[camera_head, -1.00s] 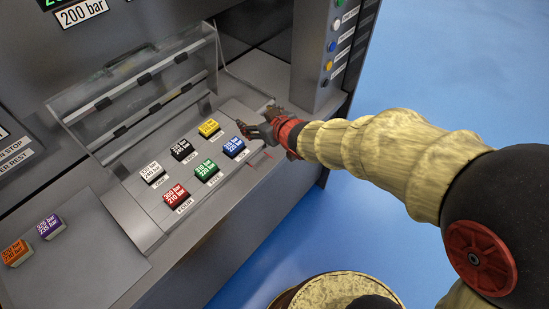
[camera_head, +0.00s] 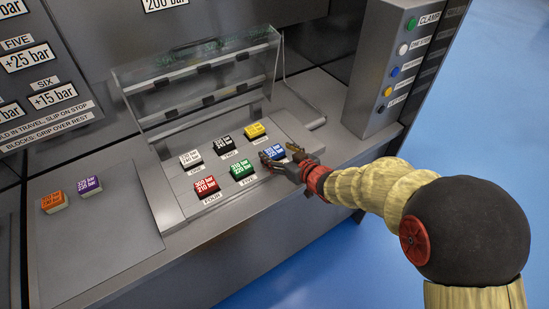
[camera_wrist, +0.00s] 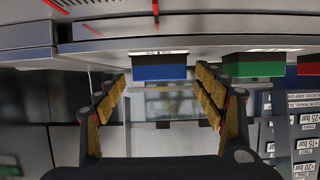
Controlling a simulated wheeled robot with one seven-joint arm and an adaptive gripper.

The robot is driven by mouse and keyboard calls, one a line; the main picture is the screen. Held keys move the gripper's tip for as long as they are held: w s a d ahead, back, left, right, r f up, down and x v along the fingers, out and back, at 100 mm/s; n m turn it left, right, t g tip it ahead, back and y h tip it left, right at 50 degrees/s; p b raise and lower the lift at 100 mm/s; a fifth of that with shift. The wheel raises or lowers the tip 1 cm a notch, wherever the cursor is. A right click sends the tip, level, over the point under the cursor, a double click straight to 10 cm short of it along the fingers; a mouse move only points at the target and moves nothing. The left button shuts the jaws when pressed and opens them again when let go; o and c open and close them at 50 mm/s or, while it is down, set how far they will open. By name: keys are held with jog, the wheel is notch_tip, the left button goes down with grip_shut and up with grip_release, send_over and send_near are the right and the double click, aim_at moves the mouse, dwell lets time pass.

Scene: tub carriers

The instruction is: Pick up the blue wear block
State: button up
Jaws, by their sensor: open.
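The blue wear block (camera_head: 272,154) sits in the front right place of the grey holder plate, with a white label on top. My gripper (camera_head: 278,151) is open at the block, its fingers reaching in from the right and partly covering it. In the wrist view the blue block (camera_wrist: 159,73) lies between the two spread fingertips (camera_wrist: 161,78), with a gap on each side. I cannot tell how far the tips reach along its sides.
A green block (camera_head: 242,170) is close beside the blue one. Red (camera_head: 206,188), white (camera_head: 190,159), black (camera_head: 224,144) and yellow (camera_head: 255,130) blocks share the plate. A raised clear cover (camera_head: 200,80) stands behind. A button column (camera_head: 397,70) rises to the right.

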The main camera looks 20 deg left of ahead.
jog(key=shift+w+a+f, duration=0.1)
jog(key=shift+w+a, duration=0.1)
jog(key=shift+a, duration=0.05)
jog(key=shift+c, duration=0.6)
jog(key=c, duration=1.1)
jog(key=shift+c, duration=0.5)
